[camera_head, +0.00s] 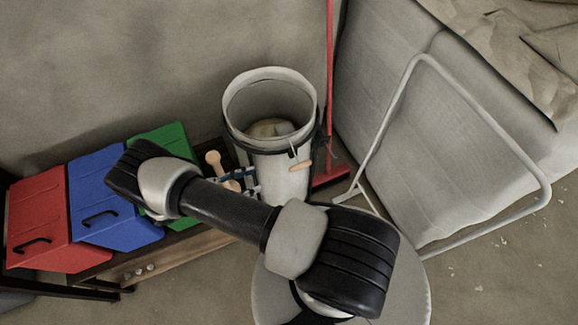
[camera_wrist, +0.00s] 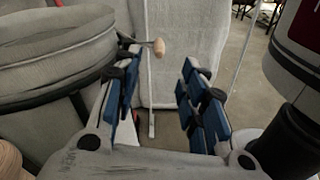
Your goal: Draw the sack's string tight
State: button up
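The sack (camera_head: 283,182) is a pale, round, open-topped bag standing upright with a dark band below its rim. Its mouth is wide open, with some brownish contents inside. In the wrist view the sack (camera_wrist: 45,75) fills the left side. The short string (camera_wrist: 145,43) comes off the band and ends in a wooden toggle (camera_wrist: 158,47), which also shows in the head view (camera_head: 301,165). My gripper (camera_head: 254,181) is beside the sack, left of the toggle. In the wrist view my gripper (camera_wrist: 160,60) is open with blue pads; the toggle appears beyond the gap, apart from both fingers.
Red (camera_head: 36,215), blue (camera_head: 108,195) and green (camera_head: 160,143) bins stand on a wooden shelf at left. A red stand (camera_head: 329,80) rises behind the sack. A white tube frame (camera_head: 480,110) leans before a large pale bulk bag (camera_head: 420,150) at right.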

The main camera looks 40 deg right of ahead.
notch_tip(320, 180, down, 3)
jog(key=n+t+h, duration=0.1)
send_near(301, 166)
jog(key=d, duration=0.3)
jog(key=s+d, duration=0.1)
jog(key=d, duration=0.2)
jog(key=d+f, duration=0.1)
jog(key=d, duration=0.3)
jog(key=shift+s+f+b, duration=0.1)
jog(key=shift+s+b, duration=0.1)
jog(key=shift+b, duration=0.15)
jog(key=shift+c, duration=0.3)
grip_shut()
